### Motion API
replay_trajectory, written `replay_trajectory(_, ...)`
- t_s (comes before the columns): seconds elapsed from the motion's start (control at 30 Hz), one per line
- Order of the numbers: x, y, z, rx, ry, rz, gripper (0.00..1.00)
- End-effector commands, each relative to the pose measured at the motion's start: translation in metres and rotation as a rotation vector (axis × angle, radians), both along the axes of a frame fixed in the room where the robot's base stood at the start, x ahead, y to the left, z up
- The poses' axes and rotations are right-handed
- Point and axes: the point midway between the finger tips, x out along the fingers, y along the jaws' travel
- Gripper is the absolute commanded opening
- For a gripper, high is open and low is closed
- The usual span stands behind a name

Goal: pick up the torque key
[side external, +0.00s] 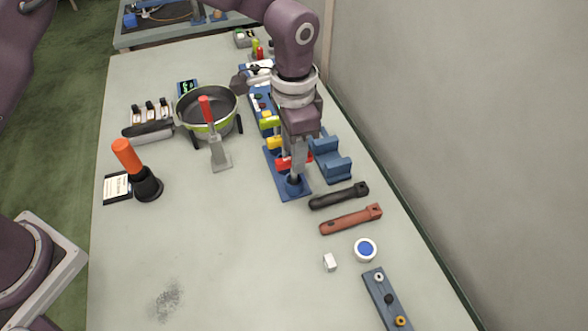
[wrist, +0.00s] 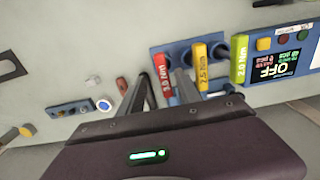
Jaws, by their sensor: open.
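Three torque keys stand in a row in a blue rack (side external: 273,178). The red key (wrist: 160,72) reads 3.0 Nm, the yellow key (wrist: 202,67) reads 2.5 Nm and the yellow-green key (wrist: 239,58) appears to read 2.0 Nm. In the side external view, my gripper (side external: 296,170) points down at the near end of the rack and partly hides the red key (side external: 282,163). In the wrist view, my gripper (wrist: 163,88) is open, with one finger on either side of the red handle. Whether the fingers touch it cannot be told.
A blue cradle (side external: 333,165) stands close to the right of the rack. Black (side external: 340,196) and red-brown (side external: 351,219) handles lie in front. A pan (side external: 213,112) and an upright red-handled tool (side external: 217,145) stand left.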

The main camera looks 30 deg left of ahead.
Motion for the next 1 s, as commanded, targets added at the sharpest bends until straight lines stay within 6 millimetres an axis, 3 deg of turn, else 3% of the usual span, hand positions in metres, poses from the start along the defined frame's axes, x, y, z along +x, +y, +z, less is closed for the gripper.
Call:
replay_trajectory(0.3, 0.006, 0.002, -0.054, 0.002, 0.002, 0.002, 0.41)
replay_trajectory(0.57, 0.006, 0.002, -0.061, 0.000, -0.001, 0.003, 0.41)
replay_trajectory(0.6, 0.006, 0.002, -0.061, 0.000, -0.001, 0.003, 0.39)
replay_trajectory(0.8, 0.006, 0.002, -0.061, 0.001, -0.001, 0.004, 0.00)
replay_trajectory(1.0, 0.006, 0.002, -0.061, 0.000, -0.001, 0.004, 0.00)
